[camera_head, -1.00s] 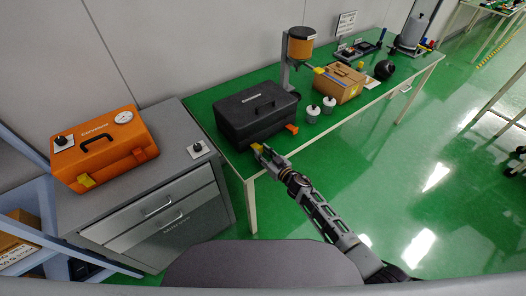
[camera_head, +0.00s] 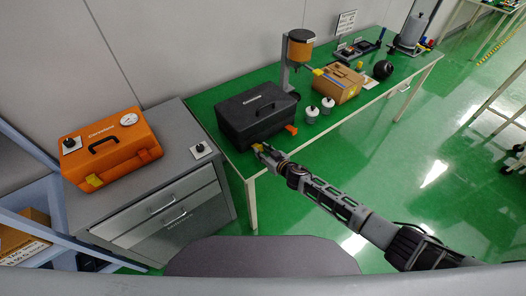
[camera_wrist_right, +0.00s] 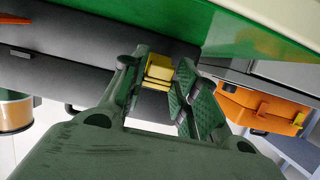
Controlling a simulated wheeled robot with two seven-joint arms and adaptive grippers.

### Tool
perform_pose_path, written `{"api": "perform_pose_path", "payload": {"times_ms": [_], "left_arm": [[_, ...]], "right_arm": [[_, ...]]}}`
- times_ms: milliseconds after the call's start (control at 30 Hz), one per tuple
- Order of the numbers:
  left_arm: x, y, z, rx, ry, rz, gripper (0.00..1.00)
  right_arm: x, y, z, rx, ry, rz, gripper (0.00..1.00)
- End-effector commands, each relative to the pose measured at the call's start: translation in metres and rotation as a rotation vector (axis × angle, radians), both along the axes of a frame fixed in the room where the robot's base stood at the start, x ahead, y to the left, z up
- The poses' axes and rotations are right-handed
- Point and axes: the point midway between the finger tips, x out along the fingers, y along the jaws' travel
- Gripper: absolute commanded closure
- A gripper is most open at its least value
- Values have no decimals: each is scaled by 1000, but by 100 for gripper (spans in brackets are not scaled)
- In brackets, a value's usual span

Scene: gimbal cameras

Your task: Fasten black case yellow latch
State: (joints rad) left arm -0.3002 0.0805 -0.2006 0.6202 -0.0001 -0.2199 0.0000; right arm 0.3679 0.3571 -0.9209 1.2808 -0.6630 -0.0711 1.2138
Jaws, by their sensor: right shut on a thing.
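The black case (camera_head: 255,108) stands closed on the green table. It also fills the upper left of the right wrist view (camera_wrist_right: 60,55). Its yellow latch (camera_wrist_right: 159,70) is on the front side, between the fingers of my right gripper (camera_wrist_right: 160,85). In the head view my right gripper (camera_head: 260,149) is at the case's front left lower edge, shut on the yellow latch, which is mostly hidden there. An orange latch (camera_head: 291,129) sticks out at the case's front right. My left gripper is not in view.
An orange case (camera_head: 108,152) with a gauge sits on the grey cabinet (camera_head: 185,170) at left. Open floor lies right of the table.

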Motion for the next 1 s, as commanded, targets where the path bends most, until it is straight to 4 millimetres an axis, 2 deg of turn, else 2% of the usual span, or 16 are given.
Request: {"api": "perform_pose_path", "payload": {"times_ms": [1000], "left_arm": [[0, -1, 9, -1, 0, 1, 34]], "right_arm": [[7, 3, 16, -123, 165, -1, 94]]}}
